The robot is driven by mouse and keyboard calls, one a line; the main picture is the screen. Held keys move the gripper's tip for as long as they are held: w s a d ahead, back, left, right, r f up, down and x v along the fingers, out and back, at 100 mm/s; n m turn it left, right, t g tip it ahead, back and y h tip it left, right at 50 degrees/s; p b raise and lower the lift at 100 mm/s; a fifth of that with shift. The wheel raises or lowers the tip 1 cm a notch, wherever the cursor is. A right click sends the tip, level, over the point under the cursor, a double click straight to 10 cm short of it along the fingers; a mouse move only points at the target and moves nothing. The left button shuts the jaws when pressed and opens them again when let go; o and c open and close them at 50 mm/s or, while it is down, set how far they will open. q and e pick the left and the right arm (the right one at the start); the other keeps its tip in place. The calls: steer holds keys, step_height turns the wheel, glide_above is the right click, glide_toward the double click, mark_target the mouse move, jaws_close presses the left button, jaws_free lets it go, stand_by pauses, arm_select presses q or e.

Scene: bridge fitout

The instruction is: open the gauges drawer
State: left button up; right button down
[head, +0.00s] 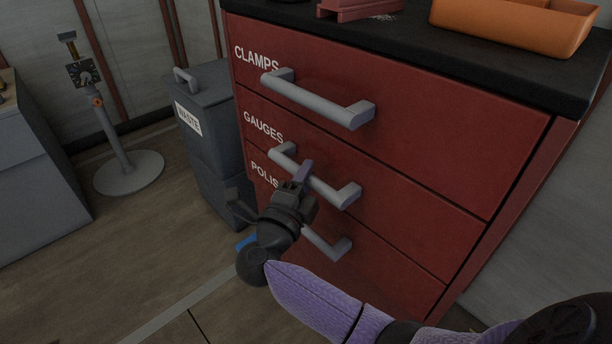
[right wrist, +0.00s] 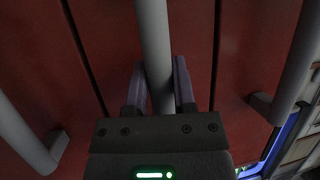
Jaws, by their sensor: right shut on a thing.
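The gauges drawer (head: 420,204) is the middle drawer of a red cabinet, below the clamps drawer (head: 430,130). Its front looks flush with the drawers above and below. My right gripper (head: 303,177) is at the grey bar handle of the gauges drawer (head: 335,191). In the right wrist view the handle (right wrist: 153,45) runs between the two purple fingers (right wrist: 160,85), which are shut on it. The fingers hide part of the handle in the head view. My left gripper is not in view.
The polish drawer (head: 375,262), its label partly hidden, is below. A grey waste bin (head: 209,110) stands left of the cabinet, near a round-based stand (head: 128,172). An orange tray (head: 510,27) lies on the black top.

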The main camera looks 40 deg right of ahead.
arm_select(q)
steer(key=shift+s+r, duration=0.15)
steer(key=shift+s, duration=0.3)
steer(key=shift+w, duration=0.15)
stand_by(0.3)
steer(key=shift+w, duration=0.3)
